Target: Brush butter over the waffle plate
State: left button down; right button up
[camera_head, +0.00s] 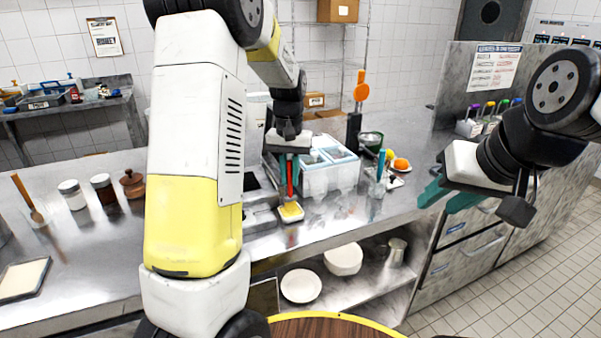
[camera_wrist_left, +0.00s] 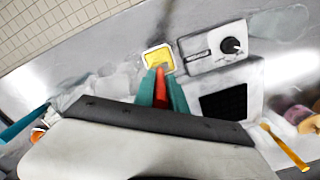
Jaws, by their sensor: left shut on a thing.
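My left gripper (camera_head: 290,178) is shut on a red-handled brush (camera_head: 290,180), which points down. The brush also shows red between the teal fingers in the left wrist view (camera_wrist_left: 161,88). Its lower end is at a small white dish of yellow butter (camera_head: 291,212); I cannot tell whether the bristles touch the butter. The waffle iron (camera_wrist_left: 218,48), a grey box with a black knob, lies beside the dish, with its dark waffle plate (camera_wrist_left: 222,103) in the left wrist view. My left arm hides much of it in the head view. My right gripper (camera_head: 441,202) is open and empty at the right.
A white bin (camera_head: 330,178) stands behind the dish. A glass with teal utensils (camera_head: 377,187) and a plate of fruit (camera_head: 397,168) are right of it. Jars (camera_head: 72,195) and a pale tray (camera_head: 23,278) are at the left. The counter's front right is clear.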

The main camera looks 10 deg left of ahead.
pick_arm(q)
jog(key=shift+r, duration=3.15)
